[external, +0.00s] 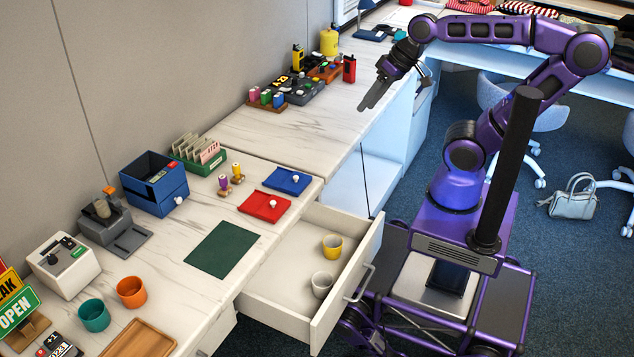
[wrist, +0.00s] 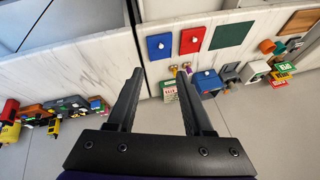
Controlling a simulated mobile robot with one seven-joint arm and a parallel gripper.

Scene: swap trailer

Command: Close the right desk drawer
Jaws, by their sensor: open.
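The desk drawer (external: 296,273) is pulled out from the front of the marble-topped desk in the external view. My gripper (external: 366,106) is open and empty, above the desk's far section, well away from the drawer. In the wrist view my gripper's fingers (wrist: 160,82) are spread over the marble desktop, with nothing between them. I cannot make out the drawer in that view.
My base is close to the drawer front. The far desktop is mostly clear.

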